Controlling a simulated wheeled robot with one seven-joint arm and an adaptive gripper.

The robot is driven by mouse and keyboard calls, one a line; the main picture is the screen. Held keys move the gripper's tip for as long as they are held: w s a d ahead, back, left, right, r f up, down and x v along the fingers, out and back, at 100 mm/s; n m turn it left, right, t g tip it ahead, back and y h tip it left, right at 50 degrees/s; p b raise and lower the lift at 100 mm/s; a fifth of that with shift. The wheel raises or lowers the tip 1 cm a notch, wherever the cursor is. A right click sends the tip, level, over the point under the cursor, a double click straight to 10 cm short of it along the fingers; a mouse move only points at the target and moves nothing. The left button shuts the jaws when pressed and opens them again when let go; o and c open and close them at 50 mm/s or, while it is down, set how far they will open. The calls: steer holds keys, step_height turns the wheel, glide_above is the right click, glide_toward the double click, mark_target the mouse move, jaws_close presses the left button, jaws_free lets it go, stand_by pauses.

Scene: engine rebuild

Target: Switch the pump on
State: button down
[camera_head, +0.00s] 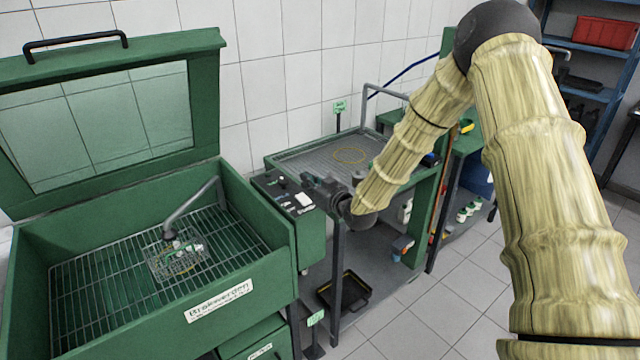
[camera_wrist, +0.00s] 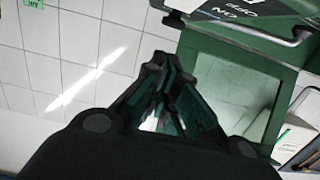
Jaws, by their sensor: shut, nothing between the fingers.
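The green control box (camera_head: 310,232) is fixed to the right side of the green wash cabinet. Its dark top panel (camera_head: 268,190) carries a small black knob (camera_head: 282,182) and a white rocker-like piece (camera_head: 304,199). I cannot tell which position any switch is in.
The wash cabinet (camera_head: 245,262) has its windowed lid (camera_head: 205,100) raised. A wire basket (camera_head: 160,268) with small parts sits on its grate under a bent grey pipe (camera_head: 190,207). A mesh-topped green bench (camera_head: 305,165) stands behind my gripper. A black tray (camera_head: 345,290) lies below.

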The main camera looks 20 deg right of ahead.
mark_target(306, 199)
steer(key=shift+w+a+f+p, duration=0.3)
steer(key=shift+w+f+p, duration=0.2)
steer(key=shift+w+f, duration=0.4)
steer(key=shift+w+f+p, duration=0.15)
steer(key=shift+f+p, duration=0.25)
steer(key=shift+f, duration=0.75)
steer(key=shift+d, duration=0.1)
